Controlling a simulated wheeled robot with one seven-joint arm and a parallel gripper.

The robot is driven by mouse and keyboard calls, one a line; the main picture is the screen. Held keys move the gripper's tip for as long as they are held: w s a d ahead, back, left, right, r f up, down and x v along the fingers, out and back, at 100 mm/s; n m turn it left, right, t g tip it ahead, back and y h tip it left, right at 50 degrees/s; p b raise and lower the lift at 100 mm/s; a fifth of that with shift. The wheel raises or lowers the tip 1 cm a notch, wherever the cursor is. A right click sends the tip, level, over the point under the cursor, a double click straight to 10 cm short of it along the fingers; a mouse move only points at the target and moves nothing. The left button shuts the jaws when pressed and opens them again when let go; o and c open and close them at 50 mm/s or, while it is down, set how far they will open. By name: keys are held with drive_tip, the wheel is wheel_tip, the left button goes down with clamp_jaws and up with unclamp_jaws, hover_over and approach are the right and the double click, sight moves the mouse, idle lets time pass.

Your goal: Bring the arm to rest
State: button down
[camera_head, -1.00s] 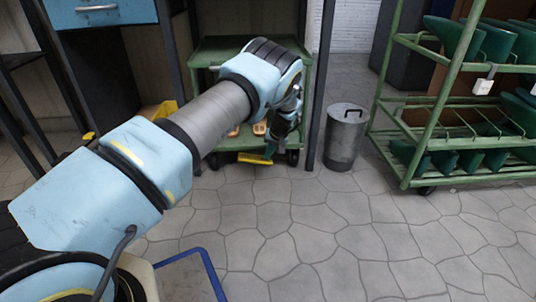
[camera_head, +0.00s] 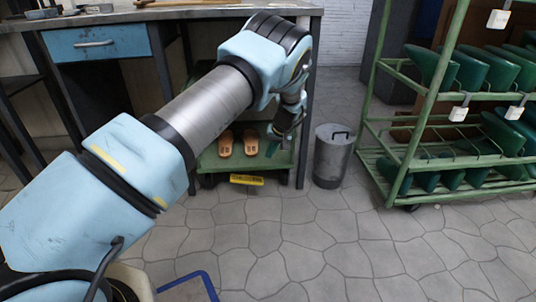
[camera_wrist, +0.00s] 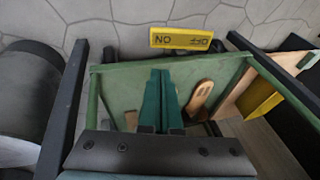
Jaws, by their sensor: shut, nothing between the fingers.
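My arm reaches forward from the lower left in the head view. My gripper (camera_head: 275,132) hangs at its far end, in front of the green cart under the workbench. In the wrist view its two teal fingers (camera_wrist: 160,98) are together with nothing between them. They hang above the cart's green shelf (camera_wrist: 115,85), apart from the sandals as far as I can tell. Two orange-tan sandals (camera_head: 238,143) stand on that shelf in the head view; one sandal (camera_wrist: 200,97) shows clearly beside the fingers in the wrist view.
A yellow sign (camera_head: 246,180) is at the cart's front edge. A grey lidded bin (camera_head: 332,158) stands right of the bench leg. A green rack (camera_head: 415,135) with green boots is at the right. A workbench (camera_head: 170,14) with a blue drawer is behind.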

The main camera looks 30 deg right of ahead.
idle(0.4)
drive_tip(key=w+a+r+n+g, duration=0.1)
drive_tip(key=a+r, duration=0.4)
drive_tip(key=a, duration=0.5)
drive_tip(key=w+a+r+n+h, duration=0.1)
drive_tip(key=a+r, duration=0.5)
drive_tip(key=a, duration=0.3)
drive_tip(key=w+a+r+n+g, duration=0.1)
drive_tip(key=a+r, duration=0.4)
drive_tip(key=a, duration=0.5)
drive_tip(key=s+a+r+n, duration=0.1)
drive_tip(key=s+a+r, duration=0.3)
drive_tip(key=s+a, duration=0.55)
drive_tip(key=s+a+r, duration=0.3)
drive_tip(key=s+a, duration=0.5)
drive_tip(key=a, duration=0.2)
drive_tip(key=w+p+v, duration=0.3)
drive_tip(key=p+v, duration=1.8)
drive_tip(key=p, duration=0.1)
drive_tip(key=w+a+r+p+v, duration=0.1)
drive_tip(key=w+p+v, duration=0.2)
drive_tip(key=p+v, duration=1.9)
drive_tip(key=shift+w+r+g+h+p, duration=0.3)
drive_tip(key=shift+g, duration=0.1)
